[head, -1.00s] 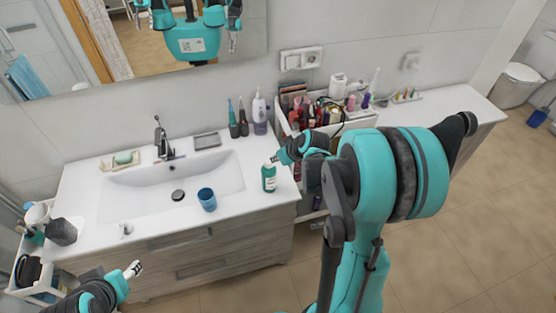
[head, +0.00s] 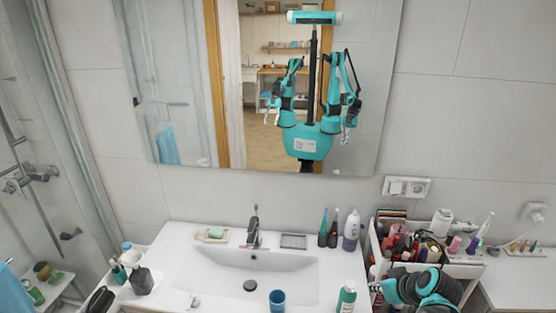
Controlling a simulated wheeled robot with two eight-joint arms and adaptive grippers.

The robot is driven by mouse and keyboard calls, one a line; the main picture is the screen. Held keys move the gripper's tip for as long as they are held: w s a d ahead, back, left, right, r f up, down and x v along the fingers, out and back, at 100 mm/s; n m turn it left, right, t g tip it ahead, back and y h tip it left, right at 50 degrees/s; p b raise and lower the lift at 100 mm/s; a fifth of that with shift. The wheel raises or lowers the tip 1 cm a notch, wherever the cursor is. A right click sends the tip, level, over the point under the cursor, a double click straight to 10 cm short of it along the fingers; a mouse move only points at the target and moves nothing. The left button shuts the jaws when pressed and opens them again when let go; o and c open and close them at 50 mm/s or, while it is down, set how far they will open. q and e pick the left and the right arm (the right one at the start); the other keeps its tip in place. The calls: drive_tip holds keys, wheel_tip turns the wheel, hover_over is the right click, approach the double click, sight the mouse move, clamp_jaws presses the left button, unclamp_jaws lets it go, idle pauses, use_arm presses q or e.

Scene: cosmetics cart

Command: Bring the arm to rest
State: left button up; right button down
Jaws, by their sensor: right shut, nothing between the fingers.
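My right gripper (head: 376,290) shows at the lower right of the head view, beside the cosmetics cart. It is shut and empty. A green-and-white bottle (head: 346,298) stands upright on the counter just left of it, apart from the fingers as far as I can tell. My right arm's dark and teal links are cut off by the bottom edge. My left gripper is out of direct view. The mirror (head: 385,60) reflects my body with both arms bent up at the sides.
The cart (head: 374,245) is crowded with cosmetics. A blue cup (head: 277,300) stands at the front of the sink (head: 300,270). Toothbrushes (head: 323,232) and a lilac-white bottle (head: 351,230) stand at the back. A side shelf with toiletries (head: 142,282) is at the lower left.

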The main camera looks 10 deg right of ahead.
drive_tip(key=s+a+f+m+h+b, duration=0.1)
drive_tip(key=s+a+f+b, duration=1.1)
drive_tip(key=a+f+b, duration=0.3)
drive_tip(key=f+b, duration=0.1)
drive_tip(key=b, duration=0.2)
drive_tip(key=shift+s+f+m, duration=0.15)
drive_tip(key=shift+f+m, duration=0.05)
drive_tip(key=shift+m, duration=0.2)
